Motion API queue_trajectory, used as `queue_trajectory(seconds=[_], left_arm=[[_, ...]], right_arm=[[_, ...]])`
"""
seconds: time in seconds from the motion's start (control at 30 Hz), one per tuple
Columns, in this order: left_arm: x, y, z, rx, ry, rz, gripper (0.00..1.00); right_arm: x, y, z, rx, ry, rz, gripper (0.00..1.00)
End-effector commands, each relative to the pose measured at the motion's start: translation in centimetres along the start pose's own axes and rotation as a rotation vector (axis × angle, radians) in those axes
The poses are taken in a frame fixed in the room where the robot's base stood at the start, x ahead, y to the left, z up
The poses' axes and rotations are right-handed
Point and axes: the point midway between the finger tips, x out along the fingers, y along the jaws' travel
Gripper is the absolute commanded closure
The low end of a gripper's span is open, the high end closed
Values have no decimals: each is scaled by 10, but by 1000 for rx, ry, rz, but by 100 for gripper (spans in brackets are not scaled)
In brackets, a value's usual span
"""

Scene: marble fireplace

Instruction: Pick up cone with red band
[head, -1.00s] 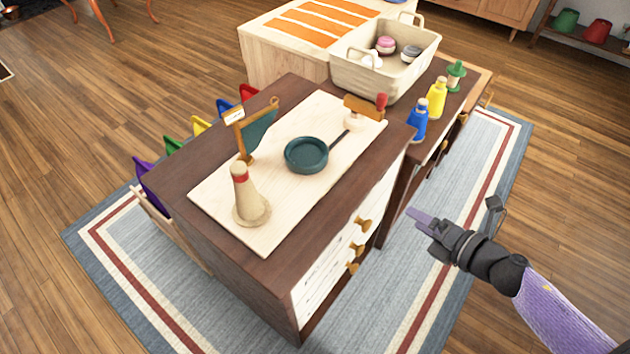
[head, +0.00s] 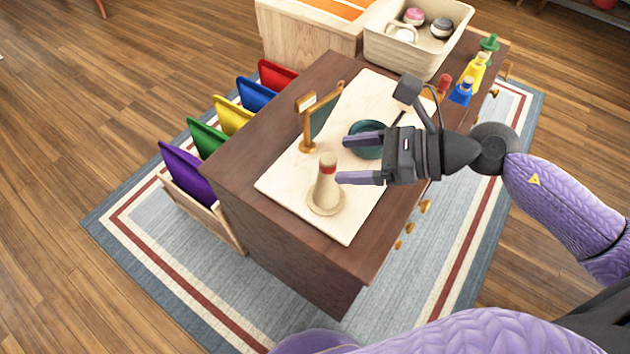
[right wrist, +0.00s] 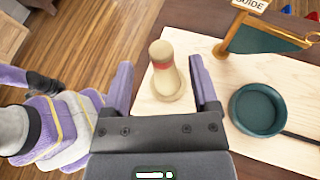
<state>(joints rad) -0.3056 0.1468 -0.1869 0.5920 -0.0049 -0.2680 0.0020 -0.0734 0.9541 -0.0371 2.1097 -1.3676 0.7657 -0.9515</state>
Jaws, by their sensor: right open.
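The cone with the red band (head: 326,190) is pale wood with a wide round base and a red ring near its top. It stands upright on the light wooden board (head: 285,183). My right gripper (head: 342,159) is open, with its purple fingers reaching left close to the cone's top. In the right wrist view the cone (right wrist: 163,72) shows between the two fingers (right wrist: 158,84), ahead of the palm, and nothing is gripped. My left gripper is not in view.
A dark teal dish (right wrist: 257,108) lies beside the cone, partly behind my gripper in the head view. A small sign with a teal flag (head: 308,120) stands behind the cone. Colored bottles (head: 472,75) and a cream basket (head: 392,45) are farther back.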

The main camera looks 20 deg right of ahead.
Motion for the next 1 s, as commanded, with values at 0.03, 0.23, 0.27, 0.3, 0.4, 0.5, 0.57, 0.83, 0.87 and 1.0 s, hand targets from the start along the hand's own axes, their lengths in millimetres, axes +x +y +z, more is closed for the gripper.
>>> queue_trajectory(seconds=[0.03,0.23,0.27,0.3,0.4,0.5,0.57,0.83,0.87,1.0], left_arm=[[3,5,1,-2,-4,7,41],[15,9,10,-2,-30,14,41],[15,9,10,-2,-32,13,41],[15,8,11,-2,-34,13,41],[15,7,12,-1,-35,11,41],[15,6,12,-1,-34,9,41],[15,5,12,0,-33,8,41],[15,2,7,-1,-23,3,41],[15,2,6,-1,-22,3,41],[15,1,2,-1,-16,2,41]], right_arm=[[6,0,0,-1,-2,0,24],[45,-2,-5,1,-6,1,24],[50,-2,-4,1,-5,-1,24],[55,-2,-4,1,-5,-1,24],[61,-1,-3,1,-2,-1,24],[61,-1,-2,2,-1,-1,24],[61,-1,-3,2,-1,-1,24],[61,-1,-3,2,-1,-1,79],[61,-1,-3,2,-1,-1,85],[61,-1,-3,2,-1,-1,100]])
